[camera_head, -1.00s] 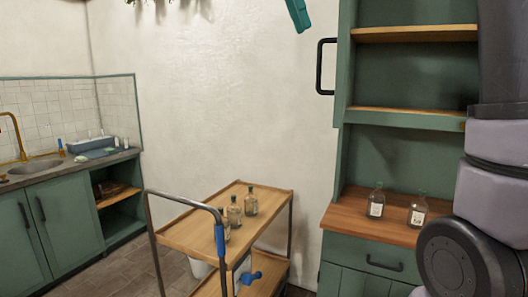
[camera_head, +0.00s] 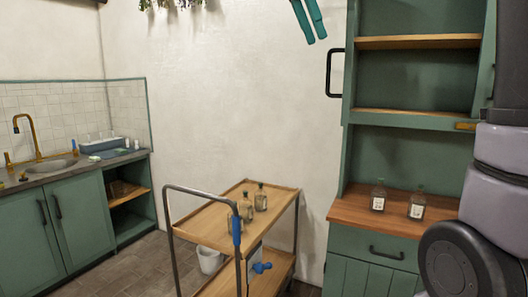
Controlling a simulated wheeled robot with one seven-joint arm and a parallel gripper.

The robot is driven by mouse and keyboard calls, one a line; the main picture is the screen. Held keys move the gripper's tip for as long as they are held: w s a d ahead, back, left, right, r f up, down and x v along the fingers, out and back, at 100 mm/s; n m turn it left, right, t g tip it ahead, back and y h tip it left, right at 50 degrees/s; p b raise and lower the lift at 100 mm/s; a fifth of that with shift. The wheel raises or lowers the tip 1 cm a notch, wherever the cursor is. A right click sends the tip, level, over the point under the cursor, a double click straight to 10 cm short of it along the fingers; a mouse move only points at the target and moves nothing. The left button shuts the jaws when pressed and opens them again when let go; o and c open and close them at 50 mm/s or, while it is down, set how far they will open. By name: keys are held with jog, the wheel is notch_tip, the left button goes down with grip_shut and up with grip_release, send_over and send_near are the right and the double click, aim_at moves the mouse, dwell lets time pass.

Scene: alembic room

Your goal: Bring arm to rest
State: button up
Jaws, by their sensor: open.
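The two teal fingers of my gripper (camera_head: 309,22) hang into the top edge of the head view, right of centre, in front of the white wall. A narrow gap shows between them, and nothing is seen held. The gripper is open; its upper part is cut off by the frame. My arm's lilac and dark links (camera_head: 490,190) fill the right edge.
A wooden trolley (camera_head: 205,232) carries several bottles (camera_head: 247,205) on top and a blue item (camera_head: 262,267) below. A green cupboard (camera_head: 372,245) with two bottles stands right. A white bucket (camera_head: 209,260) is behind the trolley. A sink counter (camera_head: 75,170) is left.

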jog(key=s+d+f+n+t+y, duration=0.2)
jog(key=d+f+n+t+y, duration=0.1)
jog(key=d+f+n, duration=0.2)
jog(key=s+d+f+n+t+y, duration=0.3)
jog(key=d+f+n, duration=0.2)
jog(key=d+f, duration=0.4)
notch_tip(320, 180, down, 6)
jog(key=shift+s+d+r+y, duration=0.2)
jog(key=shift+d+y, duration=0.2)
